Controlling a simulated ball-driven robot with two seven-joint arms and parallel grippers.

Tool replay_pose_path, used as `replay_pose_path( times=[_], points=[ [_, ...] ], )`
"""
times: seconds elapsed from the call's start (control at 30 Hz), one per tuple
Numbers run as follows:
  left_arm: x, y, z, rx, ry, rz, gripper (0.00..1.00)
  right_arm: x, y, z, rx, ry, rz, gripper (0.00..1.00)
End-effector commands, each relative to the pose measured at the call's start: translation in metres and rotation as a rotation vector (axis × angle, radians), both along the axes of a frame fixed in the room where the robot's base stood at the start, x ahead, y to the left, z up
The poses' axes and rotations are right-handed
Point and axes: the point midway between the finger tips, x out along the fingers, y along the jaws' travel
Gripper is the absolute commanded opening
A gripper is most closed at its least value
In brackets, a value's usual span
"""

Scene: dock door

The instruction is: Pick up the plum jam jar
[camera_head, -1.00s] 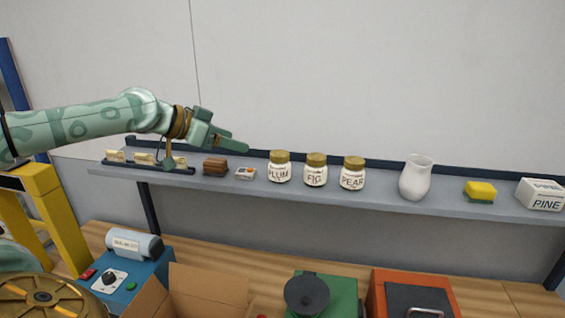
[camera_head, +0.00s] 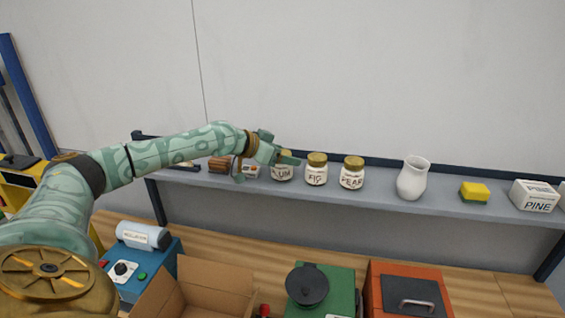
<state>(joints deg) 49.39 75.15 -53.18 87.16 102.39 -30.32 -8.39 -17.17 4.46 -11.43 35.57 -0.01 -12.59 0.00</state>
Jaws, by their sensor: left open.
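The plum jam jar (camera_head: 283,172) stands upright on the grey shelf (camera_head: 435,202), left of the fig jar (camera_head: 316,170). Its gold lid and the left part of its label are partly hidden by my left gripper (camera_head: 268,167). My left gripper is open, with its fingers at the left and front of the plum jar. One finger overlaps the jar's top in the picture; I cannot tell whether it touches. The pear jar (camera_head: 352,173) stands right of the fig jar. My right gripper is not in view.
Left of the jars are a brown wooden item (camera_head: 219,163) and a small white box (camera_head: 251,171), partly behind my gripper. A white vase (camera_head: 413,178), yellow sponge (camera_head: 474,192) and PINE box (camera_head: 534,196) stand to the right. An open carton (camera_head: 215,272) is below.

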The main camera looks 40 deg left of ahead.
Motion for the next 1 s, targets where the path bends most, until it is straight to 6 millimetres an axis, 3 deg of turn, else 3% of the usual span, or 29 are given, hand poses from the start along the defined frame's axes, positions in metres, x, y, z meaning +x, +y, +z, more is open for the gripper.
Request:
replay_pose_path(
  times=[0.17,0.37,0.77,0.93,1.0],
  points=[
    [0.0,0.0,-0.001,0.0,0.0,0.001,0.71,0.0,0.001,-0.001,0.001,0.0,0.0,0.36],
    [0.0,0.0,0.0,0.001,0.0,0.0,0.15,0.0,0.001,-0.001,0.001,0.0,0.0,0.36],
    [0.0,0.0,0.007,0.001,-0.004,-0.001,0.14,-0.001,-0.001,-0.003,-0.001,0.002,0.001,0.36],
    [0.0,0.0,0.03,0.001,-0.007,-0.001,0.14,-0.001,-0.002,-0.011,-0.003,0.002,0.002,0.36],
    [-0.009,-0.005,0.044,0.005,-0.006,-0.003,0.14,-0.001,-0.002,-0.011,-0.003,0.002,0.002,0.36]
  ],
)
